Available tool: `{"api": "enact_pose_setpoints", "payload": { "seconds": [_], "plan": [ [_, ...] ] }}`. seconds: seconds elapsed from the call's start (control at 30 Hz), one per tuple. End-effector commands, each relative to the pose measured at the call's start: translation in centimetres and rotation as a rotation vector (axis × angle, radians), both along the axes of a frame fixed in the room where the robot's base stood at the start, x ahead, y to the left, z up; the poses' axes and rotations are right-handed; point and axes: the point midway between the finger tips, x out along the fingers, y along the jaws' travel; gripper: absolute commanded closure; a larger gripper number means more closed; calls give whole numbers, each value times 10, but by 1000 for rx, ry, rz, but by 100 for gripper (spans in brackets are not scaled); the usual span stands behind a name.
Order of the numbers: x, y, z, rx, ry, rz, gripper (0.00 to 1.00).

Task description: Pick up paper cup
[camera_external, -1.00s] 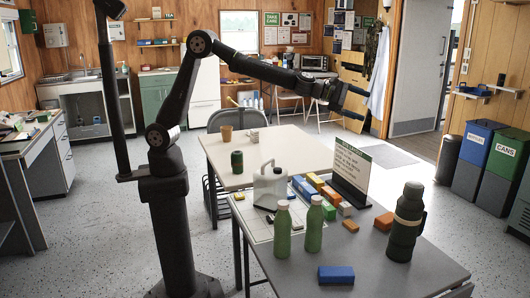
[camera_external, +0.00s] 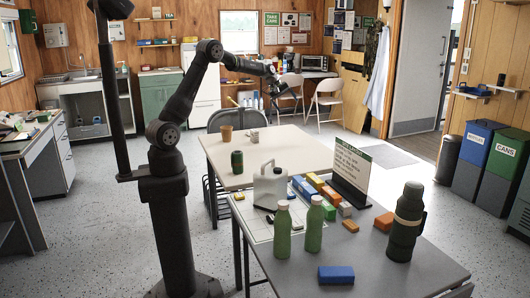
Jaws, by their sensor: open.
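A tan cup (camera_external: 226,134) stands upright at the back left of the white table (camera_external: 310,150). A smaller pale, patterned cup (camera_external: 254,136) stands just right of it. I cannot tell for sure which of the two is the paper cup. My gripper (camera_external: 290,95) is open and empty, in the air above and beyond the table's back edge. It is up and to the right of both cups and apart from them.
A green can (camera_external: 237,162) and a white jug (camera_external: 270,186) stand in front of the cups. Green bottles (camera_external: 314,224), coloured blocks (camera_external: 336,275), a sign (camera_external: 352,165) and a dark green flask (camera_external: 405,222) are on the nearer grey table. The white table's right half is clear.

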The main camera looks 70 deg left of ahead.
Motion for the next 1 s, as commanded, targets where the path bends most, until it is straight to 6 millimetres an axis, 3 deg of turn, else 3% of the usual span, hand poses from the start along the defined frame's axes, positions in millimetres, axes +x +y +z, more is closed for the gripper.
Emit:
{"api": "enact_pose_setpoints", "payload": {
  "seconds": [0.03, 0.2, 0.3, 0.4, 0.5, 0.6, 0.77, 1.0],
  "plan": [
    [-23, 42, -8, 24, 48, 17, 5],
    [-115, 156, -30, 83, 236, 44, 5],
    [-175, 209, -40, 95, 345, 63, 5],
    [-227, 247, -46, 96, 435, 78, 5],
    [-264, 270, -49, 90, 497, 89, 5],
    [-283, 281, -50, 86, 531, 94, 5],
    [-290, 284, -67, 82, 543, 93, 5],
    [-288, 283, -119, 81, 542, 93, 5]
  ]
}}
